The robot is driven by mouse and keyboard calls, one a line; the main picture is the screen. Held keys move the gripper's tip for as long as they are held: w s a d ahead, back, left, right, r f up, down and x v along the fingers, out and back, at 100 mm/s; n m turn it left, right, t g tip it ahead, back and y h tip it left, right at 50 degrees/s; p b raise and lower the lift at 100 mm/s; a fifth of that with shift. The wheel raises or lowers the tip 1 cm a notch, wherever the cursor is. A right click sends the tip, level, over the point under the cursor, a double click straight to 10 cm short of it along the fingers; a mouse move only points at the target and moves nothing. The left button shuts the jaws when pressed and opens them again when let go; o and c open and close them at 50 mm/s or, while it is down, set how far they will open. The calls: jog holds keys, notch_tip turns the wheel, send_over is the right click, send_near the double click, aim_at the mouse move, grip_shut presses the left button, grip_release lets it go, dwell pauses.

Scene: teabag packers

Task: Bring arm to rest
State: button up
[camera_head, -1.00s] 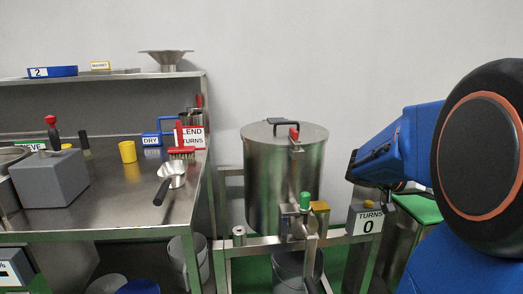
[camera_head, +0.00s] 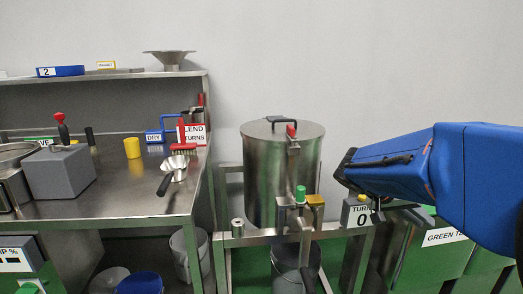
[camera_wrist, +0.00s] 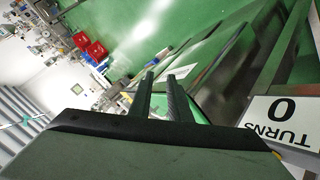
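My arm reaches in from the right in the head view, its blue links raised in front of the wall. The dark end of the blue link is just right of the steel drum (camera_head: 262,170), apart from it in the picture. My gripper (camera_wrist: 160,76) shows in the wrist view as two dark fingers with a narrow gap and nothing between them. I cannot make out its fingers in the head view.
A steel bench (camera_head: 110,207) at left holds a grey block (camera_head: 60,173), a yellow cup (camera_head: 132,148), a metal scoop (camera_head: 173,170) and a red brush (camera_head: 184,148). A funnel (camera_head: 168,60) stands on the shelf. Green bins (camera_head: 425,255) are under my arm.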

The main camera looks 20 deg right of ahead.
jog(key=a+f+n+t+y, duration=0.2)
jog(key=a+n+y, duration=0.1)
jog(key=a, duration=0.7)
jog(key=a+f+n+t+y, duration=0.2)
jog(key=a+n, duration=0.3)
jog(key=a, duration=0.6)
jog(key=a+f+n+t+y, duration=0.3)
jog(key=a+n+t+y, duration=0.1)
jog(key=a, duration=0.7)
jog(key=shift+n+y, duration=0.3)
jog(key=shift+y, duration=0.3)
jog(key=shift+w+f, duration=0.1)
